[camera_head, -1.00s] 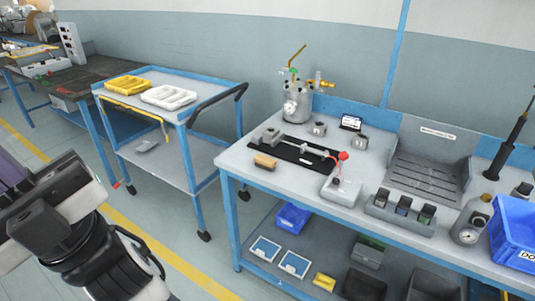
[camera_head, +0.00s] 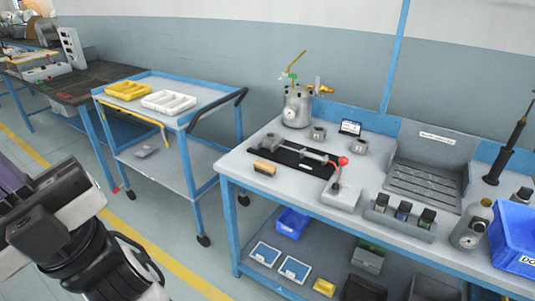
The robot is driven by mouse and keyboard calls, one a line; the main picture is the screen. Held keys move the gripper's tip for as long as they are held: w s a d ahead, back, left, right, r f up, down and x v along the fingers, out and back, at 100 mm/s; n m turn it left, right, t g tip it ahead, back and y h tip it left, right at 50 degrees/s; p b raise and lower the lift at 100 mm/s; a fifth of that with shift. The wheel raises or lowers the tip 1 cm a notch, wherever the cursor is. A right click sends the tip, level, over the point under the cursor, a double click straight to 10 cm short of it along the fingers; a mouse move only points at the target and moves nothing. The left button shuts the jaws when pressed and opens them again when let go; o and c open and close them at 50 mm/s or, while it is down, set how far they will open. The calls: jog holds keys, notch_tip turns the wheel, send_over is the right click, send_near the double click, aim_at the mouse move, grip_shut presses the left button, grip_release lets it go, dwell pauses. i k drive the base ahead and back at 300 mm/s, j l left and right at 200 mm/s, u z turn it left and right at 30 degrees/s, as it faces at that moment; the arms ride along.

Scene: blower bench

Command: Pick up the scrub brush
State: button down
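The scrub brush (camera_head: 265,167) looks like a small block with a tan wooden top and a darker underside. It lies on the grey top of the blue-framed bench (camera_head: 240,165), near the front left corner, just left of a black mat. My arm shows at the lower left of the picture, well away from the brush, with the floor and the cart between them. The fingers of my gripper are not visible in this view.
A black mat with a clamp-like fixture (camera_head: 300,157) lies right of the brush. A grey box with a red-knobbed lever (camera_head: 341,196) stands further right. A metal pot (camera_head: 297,108) stands behind. A blue cart (camera_head: 185,122) with yellow and white trays stands left of the bench.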

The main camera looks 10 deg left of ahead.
aim_at(265, 168)
jog(key=i+l+u, duration=0.15)
jog(key=u, duration=0.3)
jog(key=i+l+u, duration=0.15)
jog(key=u, duration=0.25)
jog(key=i+l+u, duration=0.1)
jog(key=l, duration=0.2)
jog(key=i+l+u, duration=0.1)
jog(key=l, duration=0.25)
jog(key=i+l+u, duration=0.15)
jog(key=l, duration=0.15)
jog(key=i+l, duration=0.1)
jog(key=l, duration=0.2)
jog(key=i+l, duration=0.1)
jog(key=l, duration=0.2)
